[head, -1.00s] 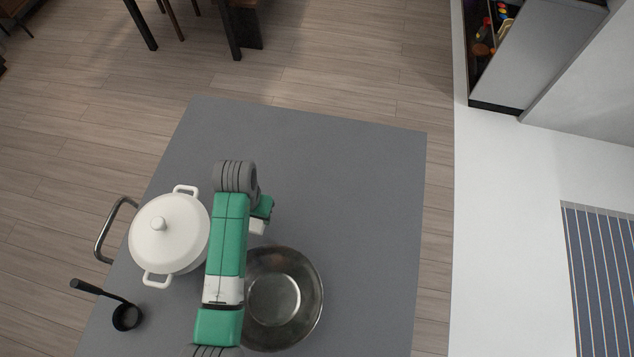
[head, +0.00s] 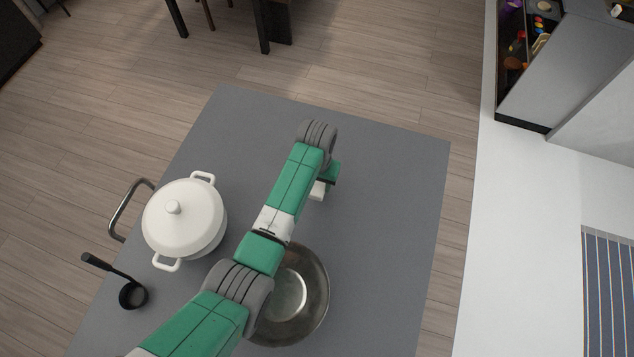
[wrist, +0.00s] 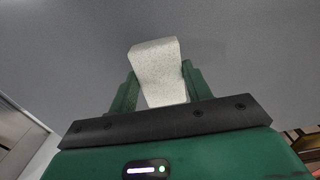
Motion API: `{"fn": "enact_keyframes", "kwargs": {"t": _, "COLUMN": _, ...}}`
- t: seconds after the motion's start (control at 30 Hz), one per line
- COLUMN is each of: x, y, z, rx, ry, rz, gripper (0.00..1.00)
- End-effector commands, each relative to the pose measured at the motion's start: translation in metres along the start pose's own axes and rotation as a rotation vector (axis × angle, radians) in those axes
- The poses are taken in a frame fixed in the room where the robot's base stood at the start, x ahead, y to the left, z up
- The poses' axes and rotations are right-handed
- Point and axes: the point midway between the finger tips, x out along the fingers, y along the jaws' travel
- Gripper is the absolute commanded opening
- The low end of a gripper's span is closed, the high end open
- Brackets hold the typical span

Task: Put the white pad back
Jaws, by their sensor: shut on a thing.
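The white pad (wrist: 158,72) is a pale speckled block between the two green fingers of my gripper (wrist: 160,92) in the wrist view. My gripper is shut on it. In the head view a small part of the white pad (head: 317,190) shows beside my gripper (head: 322,186), above the grey tabletop (head: 390,220), beyond the metal bowl. I cannot tell how high the pad is above the table.
A white lidded pot (head: 184,217) stands on the table's left, with a black ladle (head: 132,292) nearer me. The metal bowl (head: 312,310) sits partly under my arm. The table's far and right parts are clear. A striped runner (head: 607,290) lies at far right.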

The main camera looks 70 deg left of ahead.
Motion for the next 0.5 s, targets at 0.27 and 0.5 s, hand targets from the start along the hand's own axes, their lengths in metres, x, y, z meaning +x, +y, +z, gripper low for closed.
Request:
{"fn": "enact_keyframes", "kwargs": {"t": 0.27, "x": 0.035, "y": 0.001, "z": -0.002, "rx": 0.002, "ry": 0.002, "rz": 0.000, "gripper": 0.28}}
{"fn": "enact_keyframes", "kwargs": {"t": 0.5, "x": 0.036, "y": 0.001, "z": -0.001, "rx": 0.002, "ry": 0.002, "rz": 0.000, "gripper": 0.28}}
